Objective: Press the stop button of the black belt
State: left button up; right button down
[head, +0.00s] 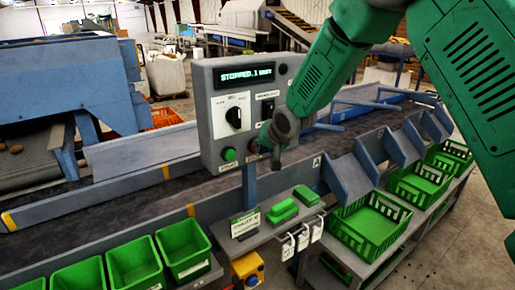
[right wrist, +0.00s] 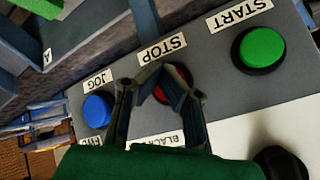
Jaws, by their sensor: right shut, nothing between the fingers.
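The grey control panel (head: 262,100) stands over the black belt (head: 110,205); its display (head: 246,75) reads "STOPPED" with smaller text after it. In the right wrist view the red stop button (right wrist: 184,76), labelled STOP, is partly hidden behind my right gripper's fingers. My right gripper (right wrist: 160,74) is shut and empty, its fingertips over that button; I cannot tell whether they touch it. In the head view the right gripper (head: 275,160) is at the panel's lower right and covers part of it. My left gripper is not in view.
A green START button (right wrist: 262,47) and a blue JOG button (right wrist: 97,110) flank the stop button. A black selector knob (head: 235,116) sits higher on the panel. Green bins (head: 134,262) and green crates (head: 368,222) line the near side of the belt.

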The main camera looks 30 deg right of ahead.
jog(key=shift+s, duration=0.15)
jog(key=shift+s+d, duration=0.15)
jog(key=shift+s, duration=0.65)
jog(key=s, duration=0.5)
jog(key=shift+d+p, duration=0.2)
jog(key=shift+p, duration=0.1)
jog(key=shift+f, duration=0.1)
jog(key=s+a+f+n+g+b, duration=0.2)
jog(key=s+a+f+b, duration=0.15)
jog(key=s+f, duration=0.65)
jog(key=s+a+f+n+g+b, duration=0.2)
jog(key=s+f+b, duration=0.3)
jog(key=f, duration=0.8)
jog(key=s+a+f+n+g+b, duration=0.1)
jog(key=s+a+f+g+b, duration=0.15)
jog(key=s+f, duration=0.8)
jog(key=s+a+f+n+g+b, duration=0.1)
jog(key=s+f+n+b, duration=0.2)
jog(key=s+f, duration=0.6)
jog(key=s+b, duration=0.1)
jog(key=s, duration=0.1)
jog(key=shift+s+a+f+g+b, duration=0.2)
jog(key=shift+s+f+g+b, duration=0.1)
jog(key=shift+s+g, duration=0.05)
